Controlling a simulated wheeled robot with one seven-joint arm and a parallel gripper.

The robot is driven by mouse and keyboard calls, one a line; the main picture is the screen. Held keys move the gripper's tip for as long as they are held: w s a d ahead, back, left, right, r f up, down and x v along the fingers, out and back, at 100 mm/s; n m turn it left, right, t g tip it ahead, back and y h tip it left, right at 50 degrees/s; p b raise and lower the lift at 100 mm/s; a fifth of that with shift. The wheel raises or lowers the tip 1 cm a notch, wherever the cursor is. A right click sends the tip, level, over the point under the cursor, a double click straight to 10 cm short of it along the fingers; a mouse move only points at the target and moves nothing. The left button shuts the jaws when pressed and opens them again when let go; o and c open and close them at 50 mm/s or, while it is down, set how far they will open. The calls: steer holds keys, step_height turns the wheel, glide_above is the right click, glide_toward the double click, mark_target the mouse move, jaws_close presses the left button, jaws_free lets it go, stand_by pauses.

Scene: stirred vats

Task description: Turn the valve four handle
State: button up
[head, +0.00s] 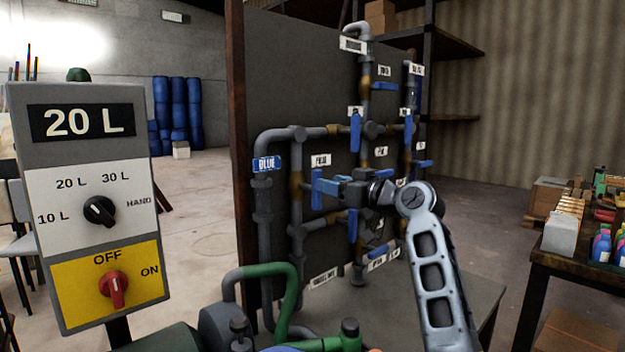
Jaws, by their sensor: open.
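A dark upright panel (290,90) carries grey pipes with several blue valve handles. One upright blue handle (317,190) is on the left pipe, below a small white label (320,160). My gripper (328,187) reaches in from the right, open, with its fingertips at or just in front of this handle. I cannot tell whether they touch it. Other blue handles are above (355,132), below right (353,226) and at the upper right (384,86). The labels are too small to read, so I cannot tell which handle is valve four. My wrist hides part of the pipes behind it.
A control box (90,200) reading 20 L, with a black knob and a red switch, stands at the left. A green pipe (290,280) is in front of the panel. A table (575,262) with bottles and boxes is at the right. Blue drums (178,110) stand far back.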

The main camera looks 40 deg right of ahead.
mark_target(317, 210)
steer(key=w, duration=0.6)
steer(key=shift+a+p, duration=0.15)
steer(key=shift+p, duration=0.15)
jaws_close()
